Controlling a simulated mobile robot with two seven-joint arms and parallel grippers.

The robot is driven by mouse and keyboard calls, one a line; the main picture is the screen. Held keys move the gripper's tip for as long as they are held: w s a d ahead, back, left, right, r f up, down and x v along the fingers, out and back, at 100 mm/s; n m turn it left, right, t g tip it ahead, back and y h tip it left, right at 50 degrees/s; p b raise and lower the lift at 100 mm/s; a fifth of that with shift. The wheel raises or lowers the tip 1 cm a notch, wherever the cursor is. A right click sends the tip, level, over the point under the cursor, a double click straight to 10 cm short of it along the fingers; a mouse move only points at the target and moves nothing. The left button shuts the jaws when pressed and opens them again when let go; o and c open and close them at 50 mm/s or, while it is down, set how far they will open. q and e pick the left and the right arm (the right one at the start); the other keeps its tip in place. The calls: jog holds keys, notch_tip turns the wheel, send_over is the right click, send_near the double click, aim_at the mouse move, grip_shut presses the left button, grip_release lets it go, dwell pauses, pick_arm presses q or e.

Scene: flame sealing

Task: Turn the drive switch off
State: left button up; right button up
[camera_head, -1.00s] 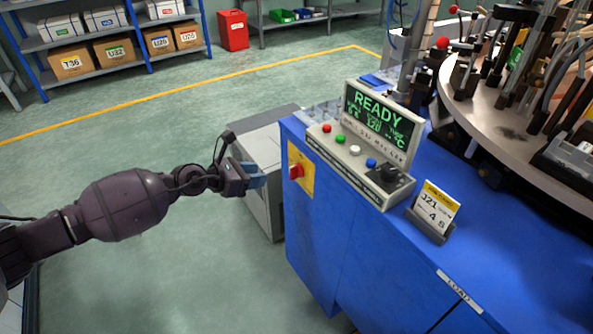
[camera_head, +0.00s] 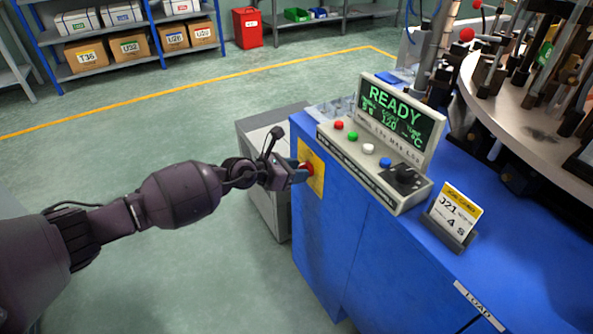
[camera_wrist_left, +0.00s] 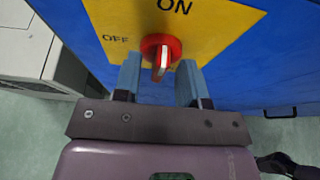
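The drive switch is a red rotary knob (camera_wrist_left: 161,52) on a yellow plate (camera_wrist_left: 215,28) with ON printed above it and OFF to its left. Its grip bar looks roughly upright in the left wrist view, in line with ON. In the head view the red knob (camera_head: 308,168) shows on the left side of the blue cabinet, partly hidden by my gripper. My left gripper (camera_wrist_left: 161,78) is open, one finger on each side of the knob, with visible gaps to it. It also shows in the head view (camera_head: 299,174).
The blue cabinet (camera_head: 335,240) carries a control panel (camera_head: 375,165) with buttons and a screen reading READY. A card stand (camera_head: 455,215) is at its right. A grey box unit (camera_head: 262,195) stands close behind my left gripper. Open floor lies to the left.

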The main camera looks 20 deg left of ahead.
pick_arm(q)
grip_shut()
pick_arm(e)
jog(key=shift+s+f, duration=0.2)
jog(key=shift+f, duration=0.05)
pick_arm(q)
jog(key=shift+f, duration=0.1)
pick_arm(e)
jog(key=shift+s+f, duration=0.1)
jog(key=shift+f, duration=0.1)
pick_arm(q)
jog(key=shift+w+a+f+n+g+h+b, duration=0.2)
jog(key=shift+n+h+b, duration=0.35)
jog(key=shift+n+h, duration=1.2)
jog(key=shift+a+f+n+g+h+b, duration=0.15)
jog(key=shift+n+g+h+b, duration=0.35)
jog(key=shift+n, duration=2.2)
jog(key=shift+w+a+f+n+g+h+b, duration=0.15)
jog(key=shift+n+h+b, duration=0.5)
jog(key=shift+n+h, duration=1.2)
pick_arm(e)
jog(key=shift+w+a+r+n, duration=0.15)
jog(key=shift+w+a+n, duration=0.2)
jog(key=shift+w+n, duration=0.25)
pick_arm(q)
jog(key=shift+d+n+y, duration=0.1)
jog(key=shift+n+y, duration=0.2)
jog(key=shift+n, duration=0.2)
pick_arm(e)
jog(key=shift+w, duration=0.1)
